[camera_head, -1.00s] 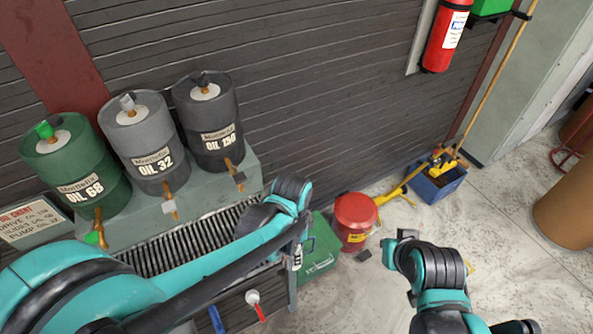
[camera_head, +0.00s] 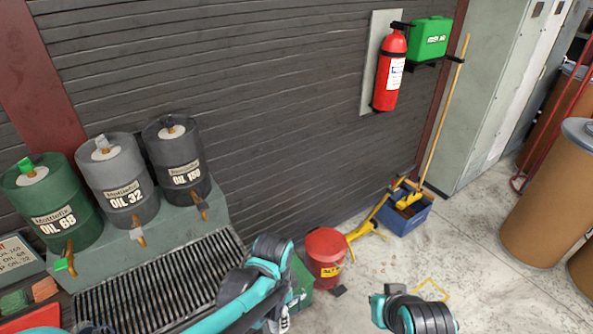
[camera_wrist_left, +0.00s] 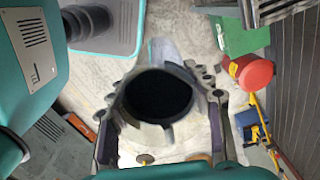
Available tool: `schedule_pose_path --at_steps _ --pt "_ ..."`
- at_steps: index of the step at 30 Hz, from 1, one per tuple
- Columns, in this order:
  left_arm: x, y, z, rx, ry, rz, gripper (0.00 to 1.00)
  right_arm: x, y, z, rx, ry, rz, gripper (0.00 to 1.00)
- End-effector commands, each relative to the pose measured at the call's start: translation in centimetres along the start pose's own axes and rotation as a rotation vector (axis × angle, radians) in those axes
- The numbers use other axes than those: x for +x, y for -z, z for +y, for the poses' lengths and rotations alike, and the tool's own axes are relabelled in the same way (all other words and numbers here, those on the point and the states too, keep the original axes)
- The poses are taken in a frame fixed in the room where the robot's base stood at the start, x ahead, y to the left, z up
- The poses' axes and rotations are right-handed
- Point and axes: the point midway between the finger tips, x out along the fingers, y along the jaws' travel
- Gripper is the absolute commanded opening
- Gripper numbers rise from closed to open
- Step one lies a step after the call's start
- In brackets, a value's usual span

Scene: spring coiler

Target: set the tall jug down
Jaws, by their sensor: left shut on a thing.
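The tall jug (camera_wrist_left: 160,95) shows in the left wrist view from above, as a dark round mouth with a pale grey rim and a spout towards the top of the picture. My left gripper (camera_wrist_left: 162,104) is shut on it, with a finger at each side of the rim. The jug's lower body and base are hidden beneath the mouth, so I cannot tell whether it touches anything below. In the head view my left arm reaches in at the bottom and the jug is not visible. My right arm shows at the bottom right, but its gripper is not visible.
A slatted drip grate (camera_head: 160,285) lies before several oil drums (camera_head: 120,185). A red bin (camera_head: 326,258) and a blue mop bucket (camera_head: 405,214) stand along the wall. Brown barrels (camera_head: 548,205) stand at right. Concrete floor (camera_head: 460,240) between them is mostly clear.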

Motion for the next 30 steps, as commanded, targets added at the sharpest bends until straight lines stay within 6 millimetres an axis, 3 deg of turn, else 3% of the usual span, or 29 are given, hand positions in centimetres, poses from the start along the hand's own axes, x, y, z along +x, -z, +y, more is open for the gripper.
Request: schedule_pose_path --at_steps 11,22,30 --pt "4.1 -2.3 -4.7 -0.397 0.000 0.000 0.17 2.3 -1.7 0.0 0.000 0.000 0.000 0.00" --pt "10.5 -7.6 -11.5 -1.027 0.000 0.000 0.17 5.4 -3.9 0.0 0.000 0.000 0.000 0.00" --pt "11.8 -9.3 -13.0 -1.208 0.000 0.000 0.17 5.9 -4.2 0.0 0.000 0.000 0.000 0.00"
